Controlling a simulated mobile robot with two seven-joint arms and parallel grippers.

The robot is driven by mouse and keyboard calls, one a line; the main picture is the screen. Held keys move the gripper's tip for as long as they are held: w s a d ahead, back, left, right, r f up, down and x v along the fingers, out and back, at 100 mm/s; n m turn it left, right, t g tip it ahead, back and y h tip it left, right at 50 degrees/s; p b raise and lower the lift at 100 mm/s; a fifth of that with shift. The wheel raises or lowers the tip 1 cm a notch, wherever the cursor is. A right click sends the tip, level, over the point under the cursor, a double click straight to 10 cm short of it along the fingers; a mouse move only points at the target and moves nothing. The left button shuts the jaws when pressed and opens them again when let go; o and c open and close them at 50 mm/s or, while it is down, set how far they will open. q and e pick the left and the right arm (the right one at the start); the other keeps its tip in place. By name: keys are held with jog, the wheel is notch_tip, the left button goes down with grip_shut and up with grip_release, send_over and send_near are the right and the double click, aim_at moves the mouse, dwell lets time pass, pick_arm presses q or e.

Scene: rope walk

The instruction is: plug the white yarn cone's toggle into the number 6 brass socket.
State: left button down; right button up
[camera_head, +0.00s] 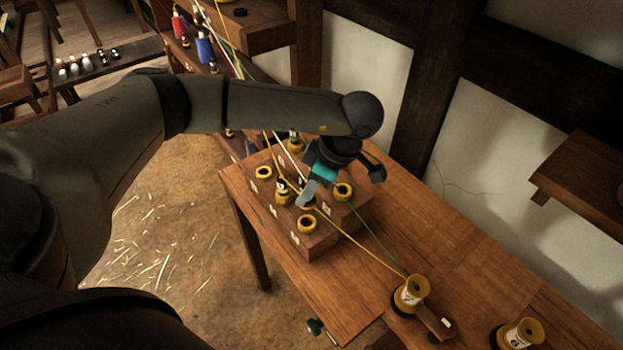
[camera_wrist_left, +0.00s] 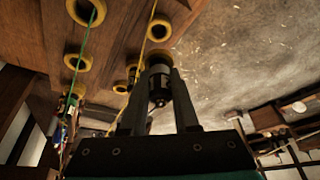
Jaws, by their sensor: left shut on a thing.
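My left gripper (camera_head: 305,200) is over the wooden socket block (camera_head: 320,242). In the left wrist view its two fingers (camera_wrist_left: 159,98) are shut on a dark toggle (camera_wrist_left: 160,82). The toggle's lower end and any contact with a socket are hidden in the head view. Yellow brass-coloured rings stand on the block, among them a front ring (camera_head: 307,223), a right ring (camera_head: 343,191) and a left ring (camera_head: 264,172). The number labels are too small to read, so I cannot tell which is 6. White yarn (camera_head: 286,155) runs from the upper left towards the gripper. No white cone is clearly visible.
Another toggle (camera_head: 282,190) stands in a ring left of my gripper. Yellow and green yarns cross the block towards a brass-coloured spool (camera_head: 410,292); a second spool (camera_head: 517,335) stands further right. Red (camera_head: 179,27) and blue (camera_head: 205,47) cones stand at the back. The table's middle is mostly clear.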

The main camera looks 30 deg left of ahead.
aim_at(312, 205)
pick_arm(q)
jog(key=shift+s+f+b, duration=0.15)
jog(key=shift+f+b, duration=0.25)
jog(key=shift+f, duration=0.25)
jog(key=shift+f+b, duration=1.6)
jog(key=shift+f, duration=0.6)
jog(key=shift+f+b, duration=0.5)
jog(key=shift+b, duration=0.05)
jog(key=c, duration=0.9)
grip_release()
jog(key=shift+c, duration=0.2)
jog(key=p+v, duration=0.6)
jog(key=v, duration=0.5)
